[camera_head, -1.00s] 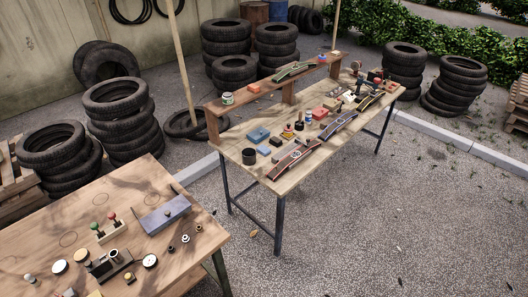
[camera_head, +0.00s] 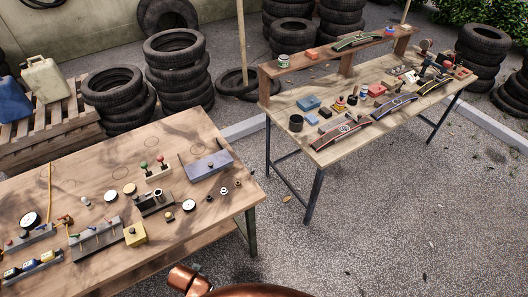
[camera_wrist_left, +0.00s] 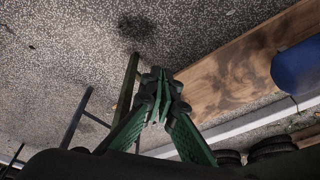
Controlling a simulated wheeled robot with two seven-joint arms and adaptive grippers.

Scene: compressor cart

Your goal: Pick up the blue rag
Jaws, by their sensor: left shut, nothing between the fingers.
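I cannot make out a blue rag for certain. A blue box-like piece (camera_head: 308,103) lies on the far workbench (camera_head: 345,150), near its left end. A smaller, flat blue piece (camera_head: 312,119) lies just in front of it; either is too small to identify as cloth. My left gripper (camera_wrist_left: 156,108) has green fingers and is shut and empty, in the air above the paving in the left wrist view. No rag is near its fingertips. Neither gripper shows in the head view.
The near wooden table (camera_head: 190,130) holds gauges, a grey-blue block (camera_head: 212,165) and a yellow box (camera_head: 135,234). Paving between the tables is clear. Tyre stacks (camera_head: 178,70) stand behind. A blue rounded object (camera_wrist_left: 298,68) is at the right of the left wrist view.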

